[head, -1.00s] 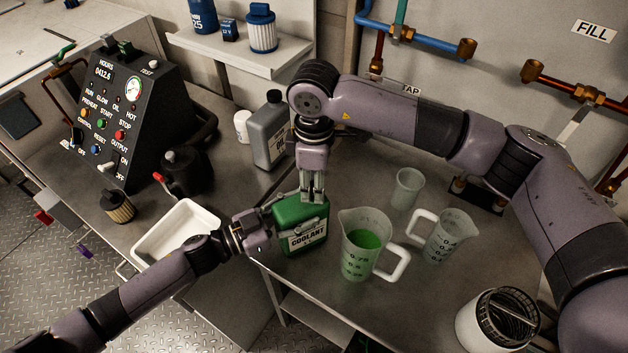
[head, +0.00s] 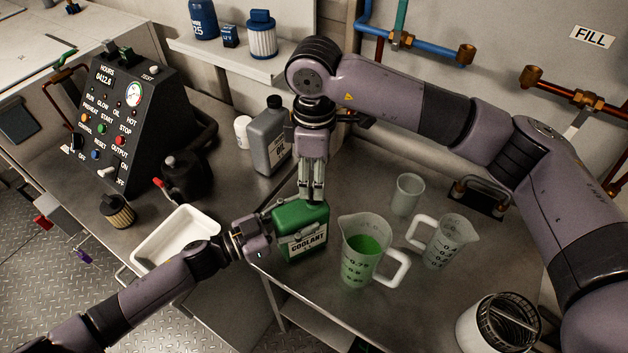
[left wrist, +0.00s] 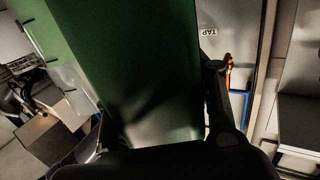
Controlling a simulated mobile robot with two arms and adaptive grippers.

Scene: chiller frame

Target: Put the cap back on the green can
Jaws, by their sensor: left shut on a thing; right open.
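The green can (head: 299,246), labelled COOLANT, stands upright at the front edge of the metal bench. My left gripper (head: 268,228) is shut on its left side. The can's green wall (left wrist: 130,60) fills the middle of the left wrist view, between the fingers. My right gripper (head: 312,197) points down over the can's top, with its fingers apart. The fingers cover the spout area, so I cannot make out the cap or how it sits.
A jug with green liquid (head: 362,262) stands close to the can's right. An empty jug (head: 449,243) and a clear cup (head: 407,194) stand farther right. A grey oil bottle (head: 270,145) is behind, and a white tray (head: 152,253) is at left.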

